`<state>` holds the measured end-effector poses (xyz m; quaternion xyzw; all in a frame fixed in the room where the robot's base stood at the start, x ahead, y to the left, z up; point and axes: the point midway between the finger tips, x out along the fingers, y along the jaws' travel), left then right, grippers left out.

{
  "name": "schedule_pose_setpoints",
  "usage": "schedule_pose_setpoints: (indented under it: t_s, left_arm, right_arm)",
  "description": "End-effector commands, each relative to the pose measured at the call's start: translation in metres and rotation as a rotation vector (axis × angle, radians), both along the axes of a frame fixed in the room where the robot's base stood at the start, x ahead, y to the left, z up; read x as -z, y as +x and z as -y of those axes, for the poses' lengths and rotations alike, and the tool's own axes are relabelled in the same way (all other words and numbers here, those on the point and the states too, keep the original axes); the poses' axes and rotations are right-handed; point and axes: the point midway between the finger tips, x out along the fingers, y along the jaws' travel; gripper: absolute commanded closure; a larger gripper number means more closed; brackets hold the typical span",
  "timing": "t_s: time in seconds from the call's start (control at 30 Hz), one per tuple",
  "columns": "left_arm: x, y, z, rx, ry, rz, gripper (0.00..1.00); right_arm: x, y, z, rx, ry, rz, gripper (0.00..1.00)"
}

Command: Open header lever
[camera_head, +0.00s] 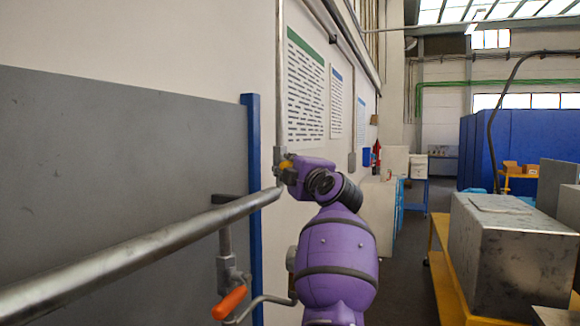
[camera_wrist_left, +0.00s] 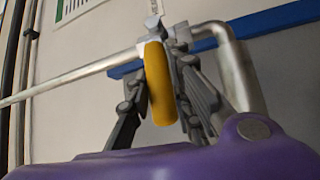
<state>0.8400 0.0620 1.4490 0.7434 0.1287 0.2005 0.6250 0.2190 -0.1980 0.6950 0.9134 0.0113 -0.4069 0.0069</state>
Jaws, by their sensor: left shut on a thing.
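The yellow lever (camera_head: 286,164) sits on a valve on the thin vertical pipe by the wall, at the centre of the head view. My left gripper (camera_head: 283,167) is at this lever, its fingers mostly hidden by my purple wrist. In the left wrist view the yellow lever (camera_wrist_left: 160,82) stands between the two dark fingers of the gripper, which is shut on it. The metal valve body shows just above the lever. The lever's far side is hidden by the fingers. My right gripper is not in view.
A thick grey pipe (camera_head: 140,254) slants across the lower left, close to my arm. Below it is another valve with an orange lever (camera_head: 229,303). A blue post (camera_head: 254,200) edges the grey panel (camera_head: 120,160). A metal box (camera_head: 505,250) stands on a yellow cart at right.

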Motion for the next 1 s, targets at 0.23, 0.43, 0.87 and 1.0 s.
schedule_pose_setpoints:
  t_s: [0.23,0.43,0.87,1.0]
  left_arm:
    - [0.0,0.0,0.001,0.002,-0.004,0.011,1.0]
    - [0.005,-0.001,0.001,0.002,-0.021,0.075,1.0]
    - [0.048,0.01,0.003,0.003,-0.113,0.362,1.0]
    - [0.052,0.012,0.005,0.004,-0.141,0.448,1.0]
  right_arm:
    - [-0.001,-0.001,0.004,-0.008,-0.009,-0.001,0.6]
    - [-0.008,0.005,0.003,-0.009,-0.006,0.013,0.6]
    - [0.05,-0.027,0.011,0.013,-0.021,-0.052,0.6]
    - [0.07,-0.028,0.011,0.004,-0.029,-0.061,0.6]
